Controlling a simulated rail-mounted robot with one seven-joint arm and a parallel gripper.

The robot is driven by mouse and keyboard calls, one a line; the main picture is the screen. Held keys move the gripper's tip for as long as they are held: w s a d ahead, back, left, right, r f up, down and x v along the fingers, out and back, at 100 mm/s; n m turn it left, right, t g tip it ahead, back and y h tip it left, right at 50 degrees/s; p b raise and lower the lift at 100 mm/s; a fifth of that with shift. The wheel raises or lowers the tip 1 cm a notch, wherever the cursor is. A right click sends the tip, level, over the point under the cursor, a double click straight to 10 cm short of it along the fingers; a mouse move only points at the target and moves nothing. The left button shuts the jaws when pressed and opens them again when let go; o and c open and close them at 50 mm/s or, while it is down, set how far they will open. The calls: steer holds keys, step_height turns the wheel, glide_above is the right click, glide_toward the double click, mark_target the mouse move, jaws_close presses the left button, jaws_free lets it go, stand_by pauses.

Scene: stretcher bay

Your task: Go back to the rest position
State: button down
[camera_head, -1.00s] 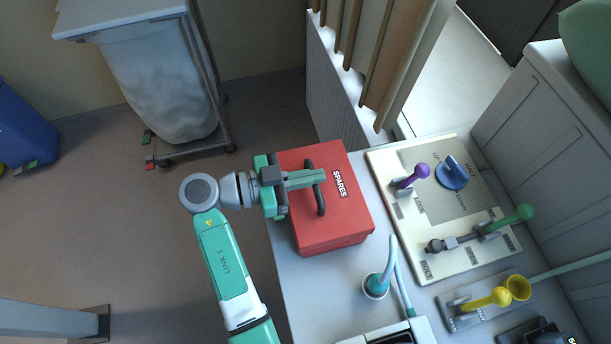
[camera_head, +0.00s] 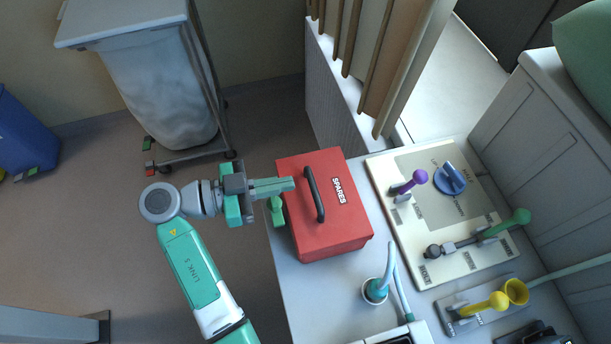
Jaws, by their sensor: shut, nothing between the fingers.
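My gripper (camera_head: 290,185) is shut and empty. Its green fingers point right, with the tips over the left edge of the red SPARES box (camera_head: 335,228). The box's dark handle (camera_head: 315,193) stands just right of the fingertips, apart from them. My arm reaches up from the bottom of the picture, left of the worktop (camera_head: 305,300). Whether the fingertips touch the box lid is hard to tell from this angle.
Right of the box is a panel (camera_head: 405,235) with purple, blue and green controls. A cup with a tube (camera_head: 375,291) and a yellow-handled fitting (camera_head: 487,303) sit nearer. A bagged trolley (camera_head: 160,95) stands behind my arm.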

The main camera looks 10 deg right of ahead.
steer(key=a, duration=0.3)
steer(key=shift+s+f, duration=0.2)
steer(key=w+d+r+n+t+y, duration=0.2)
steer(key=w+r+n+t+y, duration=0.3)
steer(key=r, duration=0.4)
steer(key=w+d+r+n+t+y, duration=0.25)
steer(key=r+n+t+y, duration=0.35)
steer(key=r, duration=0.3)
steer(key=s+r+n+t+y, duration=0.3)
steer(key=s+r+t, duration=0.4)
steer(key=r, duration=0.5)
steer(key=s+r+n+t+y, duration=0.2)
steer(key=s+r+t, duration=0.2)
steer(key=s+r, duration=0.6)
step_height(320, 180, up, 28)
steer(key=y+p, duration=0.1)
steer(key=p, duration=2.5)
steer(key=shift+w+a+t, duration=0.25)
steer(key=shift+w+t, duration=0.05)
steer(key=shift+w, duration=0.05)
